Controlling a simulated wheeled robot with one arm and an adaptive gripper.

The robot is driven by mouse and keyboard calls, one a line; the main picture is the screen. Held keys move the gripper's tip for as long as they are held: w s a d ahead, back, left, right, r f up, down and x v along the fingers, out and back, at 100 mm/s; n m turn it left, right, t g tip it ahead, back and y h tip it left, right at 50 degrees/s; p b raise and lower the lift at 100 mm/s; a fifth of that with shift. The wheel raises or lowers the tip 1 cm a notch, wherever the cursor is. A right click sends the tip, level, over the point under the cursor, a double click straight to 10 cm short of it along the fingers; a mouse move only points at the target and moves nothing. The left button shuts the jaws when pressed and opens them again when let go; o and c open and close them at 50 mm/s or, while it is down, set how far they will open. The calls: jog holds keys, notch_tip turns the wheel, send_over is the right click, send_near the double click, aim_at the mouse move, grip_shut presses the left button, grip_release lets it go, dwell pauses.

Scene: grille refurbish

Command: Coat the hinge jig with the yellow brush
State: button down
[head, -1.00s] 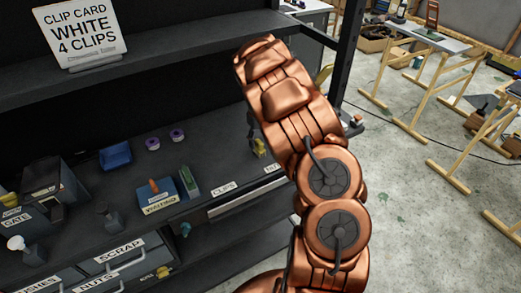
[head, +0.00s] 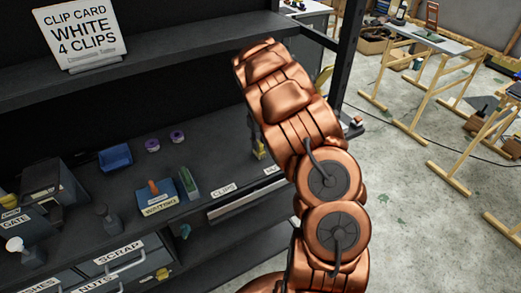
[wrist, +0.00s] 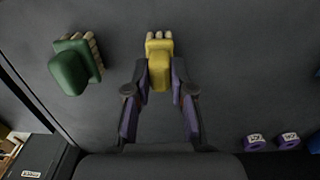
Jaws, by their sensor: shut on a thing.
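The yellow brush (wrist: 158,62) is between the two fingers of my gripper (wrist: 160,82) in the wrist view, with its pale bristles pointing away from the palm. The fingers are shut on its sides. In the head view a small yellow part of the brush (head: 259,151) shows beside my arm, above the right part of the dark worktop. My arm hides most of the gripper there. I cannot pick out the hinge jig with certainty in either view.
A green brush (wrist: 75,68) lies left of my gripper in the wrist view. Two purple rolls (head: 165,140), a blue bin (head: 115,157) and a blue WAITING block (head: 158,198) stand on the worktop (head: 215,152). An upper shelf (head: 180,52) overhangs it.

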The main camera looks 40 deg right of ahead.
dwell(0.3)
jog(key=shift+r+b, duration=0.35)
jog(key=shift+r, duration=2.65)
